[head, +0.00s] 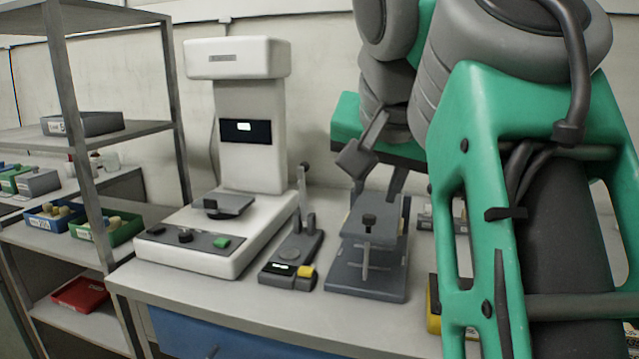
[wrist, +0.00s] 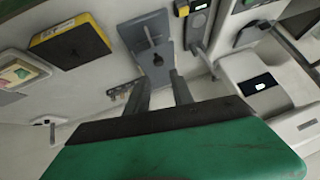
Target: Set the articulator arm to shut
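The articulator (head: 366,285) is a grey bench device with a flat base, side posts and an upper plate with a black knob (head: 369,219). The upper plate stands above the base with a gap, and a thin pin with a crossbar shows at the front. I cannot tell its exact angle. The wrist view shows the articulator (wrist: 168,75) from above, beyond the fingertips. My gripper (head: 374,174) hangs above and behind the upper plate, its fingers apart with nothing visible between them. Those fingers (wrist: 162,90) also show apart in the wrist view. I cannot tell whether they touch the articulator.
A small device (head: 291,258) with an upright lever stands just left of the articulator. A large white instrument (head: 190,245) is further left. A yellow-and-black box (head: 433,304) is to the right, partly behind my arm. A shelf rack (head: 75,140) stands at far left.

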